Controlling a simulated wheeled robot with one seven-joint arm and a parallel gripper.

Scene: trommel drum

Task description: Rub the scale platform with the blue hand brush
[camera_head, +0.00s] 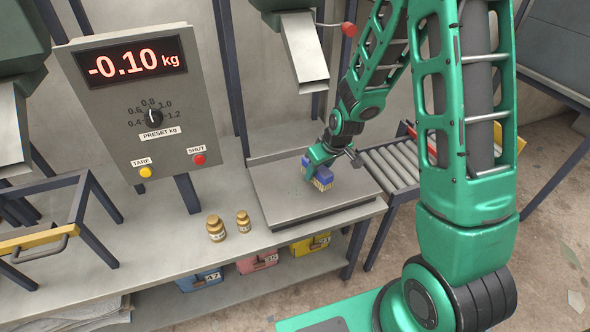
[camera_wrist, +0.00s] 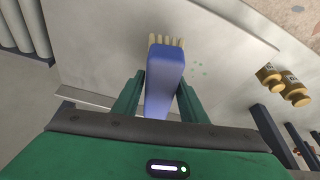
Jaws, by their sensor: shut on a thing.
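The blue hand brush (camera_head: 321,171) with pale bristles is held in my gripper (camera_head: 317,160) over the scale platform (camera_head: 285,198), a flat grey plate on the bench. The bristles appear at or very close to the plate; exact contact is hard to tell. In the wrist view the brush (camera_wrist: 165,75) lies between the two green fingers of my gripper (camera_wrist: 160,95), bristles pointing away from me. The scale display (camera_head: 130,63) reads -0.10 kg.
Two brass weights (camera_head: 216,229) stand on the bench left of the platform. A chute (camera_head: 305,50) hangs above the platform's back. A roller conveyor (camera_head: 388,168) is on the right. Coloured bins (camera_head: 258,262) sit under the bench. The control panel has yellow and red buttons.

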